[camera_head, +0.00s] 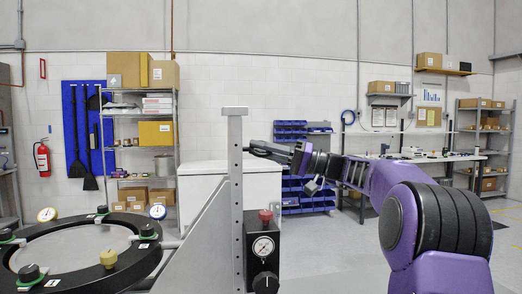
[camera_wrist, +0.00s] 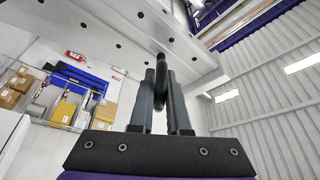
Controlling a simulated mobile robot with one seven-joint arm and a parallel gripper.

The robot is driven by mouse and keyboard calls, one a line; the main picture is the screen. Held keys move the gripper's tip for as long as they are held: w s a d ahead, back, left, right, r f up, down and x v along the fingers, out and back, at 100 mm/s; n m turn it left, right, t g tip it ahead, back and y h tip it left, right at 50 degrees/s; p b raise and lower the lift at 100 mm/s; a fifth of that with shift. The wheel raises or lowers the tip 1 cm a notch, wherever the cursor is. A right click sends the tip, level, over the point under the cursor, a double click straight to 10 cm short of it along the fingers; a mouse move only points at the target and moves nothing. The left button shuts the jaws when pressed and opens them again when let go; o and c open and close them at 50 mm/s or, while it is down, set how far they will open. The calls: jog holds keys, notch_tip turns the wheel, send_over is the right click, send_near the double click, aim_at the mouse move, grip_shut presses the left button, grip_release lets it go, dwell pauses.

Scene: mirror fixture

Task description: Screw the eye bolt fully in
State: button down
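The eye bolt (camera_wrist: 160,82) is dark and shows edge-on in the wrist view, its ring between my two fingers and its far end at the face of the grey upright post (camera_wrist: 133,40). My gripper (camera_wrist: 161,76) is shut on the ring, one finger on each side. In the head view, my gripper (camera_head: 258,148) reaches in from the right and its tips are close to the post (camera_head: 236,190), near its upper part. The eye bolt cannot be made out in the head view, and how deep its thread sits is hidden.
The post has a row of holes and a slanted grey brace (camera_head: 198,240). A gauge box (camera_head: 263,250) with a red knob is on its right side, below my gripper. A black ring fixture (camera_head: 100,279) with clamps lies at the left. A white cabinet (camera_head: 203,181) stands behind.

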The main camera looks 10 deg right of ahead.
jog(key=shift+r+m+p, duration=0.1)
jog(key=shift+m+p, duration=0.2)
jog(key=shift+r+m+h+p, duration=0.1)
jog(key=shift+m+h+p, duration=0.2)
jog(key=shift+m+p, duration=0.25)
jog(key=m+h+p, duration=0.1)
jog(key=m, duration=0.1)
jog(key=shift+m, duration=0.35)
jog(key=m+h, duration=0.1)
jog(key=m, duration=0.4)
jog(key=shift+h+p, duration=0.35)
jog(key=shift+h, duration=0.05)
jog(key=m+g, duration=0.1)
jog(key=m, duration=0.1)
jog(key=m+g+h, duration=0.1)
jog(key=m, duration=0.1)
jog(key=shift+h, duration=0.3)
jog(key=shift+m+g+h, duration=0.3)
jog(key=shift+m+g, duration=0.9)
jog(key=shift+m, duration=0.8)
